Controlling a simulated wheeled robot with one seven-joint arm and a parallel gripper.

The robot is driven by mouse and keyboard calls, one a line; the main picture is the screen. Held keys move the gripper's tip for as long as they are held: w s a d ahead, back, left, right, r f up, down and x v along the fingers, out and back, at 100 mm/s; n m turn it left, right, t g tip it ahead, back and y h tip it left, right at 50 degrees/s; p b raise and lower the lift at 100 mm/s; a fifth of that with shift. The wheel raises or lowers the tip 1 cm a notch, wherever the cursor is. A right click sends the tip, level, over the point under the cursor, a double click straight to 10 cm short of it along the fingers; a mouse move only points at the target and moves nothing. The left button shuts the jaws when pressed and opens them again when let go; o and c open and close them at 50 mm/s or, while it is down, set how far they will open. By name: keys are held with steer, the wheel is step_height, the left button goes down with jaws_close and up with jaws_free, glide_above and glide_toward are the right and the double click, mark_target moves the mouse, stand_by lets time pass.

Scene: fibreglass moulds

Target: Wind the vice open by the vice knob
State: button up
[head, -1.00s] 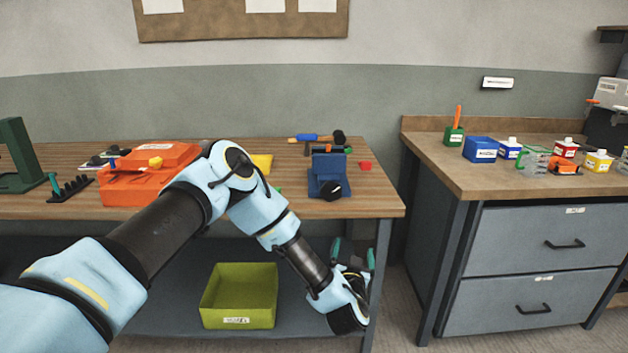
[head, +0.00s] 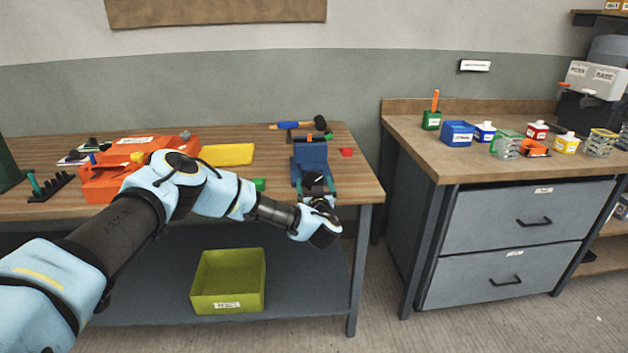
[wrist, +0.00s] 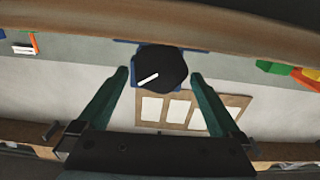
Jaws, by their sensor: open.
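The blue vice (head: 310,158) stands near the front right of the wooden bench. Its black vice knob (head: 314,180) faces the front. In the wrist view the vice knob (wrist: 162,68) is dark, with a white mark slanting across its face. My gripper (wrist: 160,76) is open, with one green finger on each side of the knob and a visible gap on both sides. In the head view my gripper (head: 315,186) is at the front of the vice, at about knob height. The wrist view shows only a blue edge of the vice behind the knob.
An orange case (head: 110,182), a yellow block (head: 227,154) and a hammer (head: 300,125) lie on the bench (head: 350,185). A green bin (head: 228,281) sits on the lower shelf.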

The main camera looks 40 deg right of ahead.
steer(key=shift+w+d, duration=0.25)
steer(key=shift+w, duration=0.05)
steer(key=c, duration=1.2)
steer(key=shift+o, duration=0.2)
steer(key=shift+b, duration=0.35)
steer(key=n+b, duration=0.4)
steer(key=shift+w+a+f+b, duration=0.1)
steer(key=shift+f+b, duration=0.15)
steer(key=shift+b, duration=0.1)
steer(key=shift+r+n+b, duration=0.1)
steer(key=shift+n+b, duration=1.55)
steer(key=shift+n, duration=0.25)
